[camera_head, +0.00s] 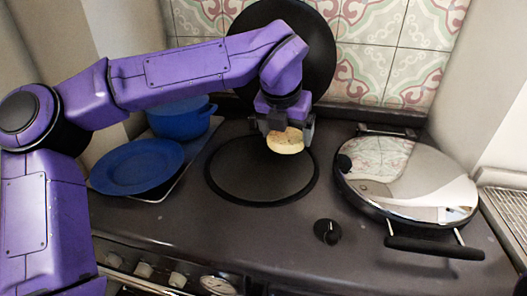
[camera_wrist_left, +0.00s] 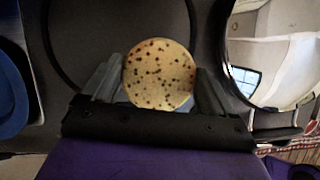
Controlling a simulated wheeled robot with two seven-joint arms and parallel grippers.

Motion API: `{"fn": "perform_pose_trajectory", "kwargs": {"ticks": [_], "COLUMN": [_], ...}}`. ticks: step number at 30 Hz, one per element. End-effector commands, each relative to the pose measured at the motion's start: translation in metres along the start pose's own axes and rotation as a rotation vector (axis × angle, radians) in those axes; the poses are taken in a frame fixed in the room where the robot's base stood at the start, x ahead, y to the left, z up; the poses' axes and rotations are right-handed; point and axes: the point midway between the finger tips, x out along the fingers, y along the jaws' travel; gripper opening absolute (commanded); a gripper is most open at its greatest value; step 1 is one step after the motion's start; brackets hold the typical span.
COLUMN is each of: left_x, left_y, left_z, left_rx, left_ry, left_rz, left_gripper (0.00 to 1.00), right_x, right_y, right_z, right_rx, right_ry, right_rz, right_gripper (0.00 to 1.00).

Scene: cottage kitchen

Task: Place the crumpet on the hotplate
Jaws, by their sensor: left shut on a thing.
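The crumpet (camera_head: 286,141) is a round, pale, golden disc with a spotted top. My left gripper (camera_head: 284,126) is shut on it and holds it over the far right part of the open round hotplate (camera_head: 250,185). In the left wrist view the crumpet (camera_wrist_left: 159,74) sits between the two grey fingers, with the dark hotplate (camera_wrist_left: 110,35) behind it. The crumpet seems raised above the plate, though the exact gap is hard to tell. My right gripper is not in view.
A shiny domed lid (camera_head: 410,175) with a black handle covers the right side of the stove. A raised black lid (camera_head: 315,45) stands behind the hotplate. A blue plate (camera_head: 137,165) and a blue pot (camera_head: 180,118) are at left. A black knob (camera_head: 327,232) sits in front.

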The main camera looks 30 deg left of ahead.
Motion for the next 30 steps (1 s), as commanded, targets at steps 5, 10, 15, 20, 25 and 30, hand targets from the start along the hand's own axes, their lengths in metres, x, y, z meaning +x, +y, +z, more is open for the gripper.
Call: {"fn": "perform_pose_trajectory", "kwargs": {"ticks": [5,10,15,20,25,30], "left_x": [0.036,0.07,0.085,0.109,0.117,0.119], "left_y": [0.044,0.067,0.077,0.082,0.081,0.081], "left_z": [0.011,0.009,0.008,-0.002,-0.005,-0.006], "left_rx": [-0.002,-0.002,-0.003,-0.001,-0.002,-0.002], "left_ry": [0.008,0.005,0.004,0.006,0.001,0.001], "left_rz": [0.0,0.001,0.001,0.001,0.001,0.002], "left_gripper": [0.7,0.7,0.7,0.7,0.7,0.7], "right_x": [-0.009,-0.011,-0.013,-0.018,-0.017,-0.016], "right_y": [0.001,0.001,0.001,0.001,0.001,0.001], "right_z": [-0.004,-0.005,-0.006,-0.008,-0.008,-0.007], "right_rx": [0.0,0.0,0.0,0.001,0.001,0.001], "right_ry": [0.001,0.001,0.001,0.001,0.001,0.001], "right_rz": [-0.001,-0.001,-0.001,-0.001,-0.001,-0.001], "right_gripper": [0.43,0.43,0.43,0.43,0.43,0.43]}}
